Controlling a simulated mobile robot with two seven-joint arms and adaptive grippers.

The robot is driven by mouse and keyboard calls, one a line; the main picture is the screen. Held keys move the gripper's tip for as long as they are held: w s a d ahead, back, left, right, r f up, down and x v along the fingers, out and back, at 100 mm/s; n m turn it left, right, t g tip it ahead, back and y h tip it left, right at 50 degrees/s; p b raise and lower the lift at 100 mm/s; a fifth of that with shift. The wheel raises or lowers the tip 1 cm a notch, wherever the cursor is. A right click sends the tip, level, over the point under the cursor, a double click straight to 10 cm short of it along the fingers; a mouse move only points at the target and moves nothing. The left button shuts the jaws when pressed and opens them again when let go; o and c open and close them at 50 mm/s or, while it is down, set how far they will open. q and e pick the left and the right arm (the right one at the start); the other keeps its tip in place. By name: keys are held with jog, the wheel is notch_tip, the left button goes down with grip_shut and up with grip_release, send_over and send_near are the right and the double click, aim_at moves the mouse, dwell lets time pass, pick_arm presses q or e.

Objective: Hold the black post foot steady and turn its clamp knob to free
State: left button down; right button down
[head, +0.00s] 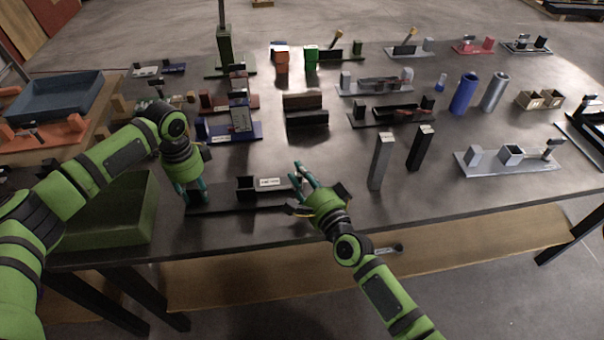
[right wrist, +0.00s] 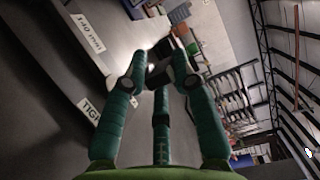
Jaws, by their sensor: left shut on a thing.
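The black post foot (head: 222,201) lies near the front edge of the table, a long dark base plate with an upright dark socket (head: 245,187) and a white label (head: 270,182). My left gripper (head: 190,190) is shut on the left end of the post foot, pointing down; its fingers hide that end. My right gripper (head: 304,172) is at the right end, fingers apart. In the right wrist view its teal fingers (right wrist: 158,65) stand on either side of a dark piece (right wrist: 158,74), seemingly the clamp knob; contact cannot be told. The knob is mostly hidden in the head view.
A green tray (head: 150,215) stands close to my left arm. A grey post (head: 380,162) and a black post (head: 420,148) stand right of my right gripper. Blue-based (head: 250,134) and other fixtures fill the table behind.

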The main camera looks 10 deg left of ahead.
jog(key=shift+w+r, duration=0.1)
jog(key=shift+r, duration=0.15)
jog(key=shift+a+r+n+y, duration=0.15)
jog(key=shift+r+n+y, duration=0.05)
jog(key=shift+n+y, duration=0.1)
jog(key=shift+a+r+n+g+y, duration=0.1)
jog(key=shift+a+n+g+y, duration=0.05)
jog(key=shift+n+g+y, duration=0.3)
jog(key=shift+w+d+f+n+g+y, duration=0.1)
jog(key=shift+d+n+g+y, duration=0.05)
jog(key=shift+n+g+y, duration=0.6)
jog(key=shift+w+d+f+n+g+y, duration=0.1)
jog(key=shift+n+g+y, duration=0.4)
jog(key=shift+g, duration=0.3)
jog(key=shift+d+f+n+g+y, duration=0.15)
jog(key=shift+n+g+y, duration=0.35)
jog(key=shift+g+y, duration=0.25)
jog(key=shift+w+d+n+g+y, duration=0.15)
jog(key=shift+n+g+y, duration=0.35)
jog(key=shift+n+g, duration=0.6)
jog(key=shift+w+n+g+y, duration=0.15)
jog(key=shift+n+g+y, duration=0.4)
jog(key=shift+g, duration=1)
jog(key=shift+s+d+f+n+g, duration=0.1)
jog(key=shift+n+g, duration=0.35)
jog(key=shift+g, duration=0.15)
jog(key=c, duration=1.1)
grip_release()
